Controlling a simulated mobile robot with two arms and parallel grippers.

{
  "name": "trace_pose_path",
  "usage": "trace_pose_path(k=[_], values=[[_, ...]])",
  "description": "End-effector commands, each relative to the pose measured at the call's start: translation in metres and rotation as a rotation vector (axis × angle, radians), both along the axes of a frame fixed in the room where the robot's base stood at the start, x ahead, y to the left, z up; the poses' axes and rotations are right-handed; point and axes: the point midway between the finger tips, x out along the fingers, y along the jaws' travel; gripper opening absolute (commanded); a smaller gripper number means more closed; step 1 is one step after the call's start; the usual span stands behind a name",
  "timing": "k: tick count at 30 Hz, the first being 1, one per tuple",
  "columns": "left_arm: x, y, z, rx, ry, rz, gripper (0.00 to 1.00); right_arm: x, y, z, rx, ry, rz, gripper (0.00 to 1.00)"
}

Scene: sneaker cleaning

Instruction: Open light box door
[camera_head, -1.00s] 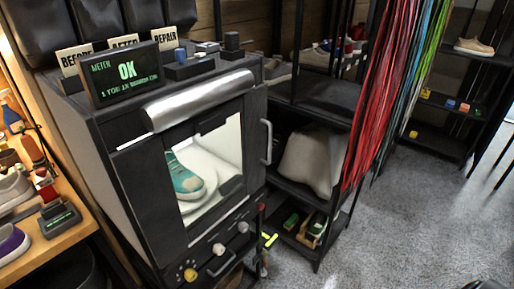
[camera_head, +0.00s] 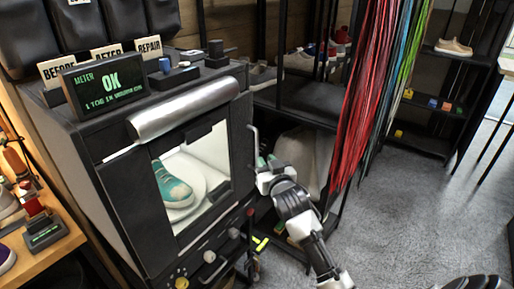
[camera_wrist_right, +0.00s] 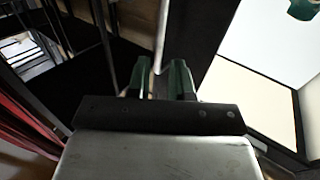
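The light box (camera_head: 85,165) is a dark cabinet with a shut, windowed door (camera_head: 238,150). A teal sneaker (camera_head: 174,188) shows inside through the window. The door's pale vertical handle (camera_head: 253,148) is on its right edge. My right gripper (camera_head: 266,161) is at the handle's lower part, with green-tipped fingers pointing toward it. In the right wrist view, the fingers (camera_wrist_right: 160,82) are apart and the handle (camera_wrist_right: 161,38) runs down toward the gap between them. Whether they touch it is unclear. My left gripper is not in view.
A meter (camera_head: 104,82) reading OK stands on top of the box. Knobs (camera_head: 208,256) line the front below the door. A dark shelf (camera_head: 310,100) stands close on the right, with hanging laces (camera_head: 368,100) before it.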

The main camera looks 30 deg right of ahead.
Motion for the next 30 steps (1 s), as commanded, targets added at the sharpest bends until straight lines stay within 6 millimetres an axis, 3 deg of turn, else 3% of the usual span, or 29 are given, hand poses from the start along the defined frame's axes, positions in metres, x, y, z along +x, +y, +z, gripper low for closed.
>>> trace_pose_path(k=[6, 12, 18, 27, 30], values=[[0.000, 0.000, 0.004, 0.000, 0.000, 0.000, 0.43, 0.041, -0.008, 0.001, -0.002, 0.001, 0.000, 0.21], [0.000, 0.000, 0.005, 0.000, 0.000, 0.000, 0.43, 0.067, -0.013, 0.000, -0.002, 0.001, 0.000, 0.21], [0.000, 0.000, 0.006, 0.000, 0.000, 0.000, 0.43, 0.078, -0.015, 0.000, -0.002, 0.002, 0.001, 0.21], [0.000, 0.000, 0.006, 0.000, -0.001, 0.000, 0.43, 0.080, -0.016, -0.001, -0.002, 0.002, 0.001, 0.21], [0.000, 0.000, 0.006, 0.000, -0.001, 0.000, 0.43, 0.080, -0.016, -0.001, -0.002, 0.002, 0.001, 0.06]])
